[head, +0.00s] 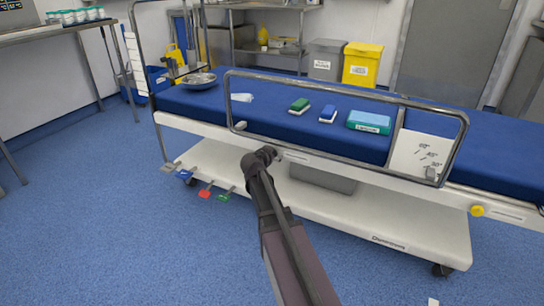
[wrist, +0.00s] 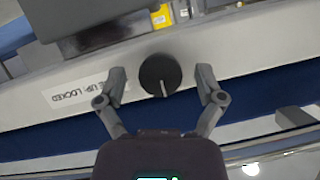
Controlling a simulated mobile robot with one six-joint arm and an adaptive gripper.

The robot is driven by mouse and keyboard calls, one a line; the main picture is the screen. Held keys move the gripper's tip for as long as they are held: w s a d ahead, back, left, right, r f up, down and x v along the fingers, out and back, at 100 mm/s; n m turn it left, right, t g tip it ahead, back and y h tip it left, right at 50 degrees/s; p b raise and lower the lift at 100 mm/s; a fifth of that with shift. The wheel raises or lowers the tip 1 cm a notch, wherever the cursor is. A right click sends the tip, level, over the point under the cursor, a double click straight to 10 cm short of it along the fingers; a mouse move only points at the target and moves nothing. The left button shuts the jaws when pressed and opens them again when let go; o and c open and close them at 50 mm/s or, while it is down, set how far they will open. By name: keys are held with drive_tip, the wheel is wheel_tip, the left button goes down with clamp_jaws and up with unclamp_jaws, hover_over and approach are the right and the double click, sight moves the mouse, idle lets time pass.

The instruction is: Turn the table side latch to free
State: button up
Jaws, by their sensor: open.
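The side latch is a round black knob (wrist: 160,75) with a pale pointer line, on the table's white side rail in the wrist view. The pointer points down in that picture, tipped slightly right. An upside-down label (wrist: 75,95) left of the knob ends in "UP" and "LOCKED"; my left finger covers part of it. My gripper (wrist: 160,73) is open, one finger on each side of the knob, with visible gaps. In the head view my gripper (head: 264,156) is at the table's near side rail, and my arm hides part of that area.
The blue-topped operating table (head: 250,112) has a raised metal guard rail (head: 340,92) above the gripper. Coloured pedals (head: 205,193) stick out below left. A yellow knob (head: 477,211) is on the right end.

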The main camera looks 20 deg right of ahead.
drive_tip(key=c, duration=1.1)
drive_tip(key=shift+c, duration=0.2)
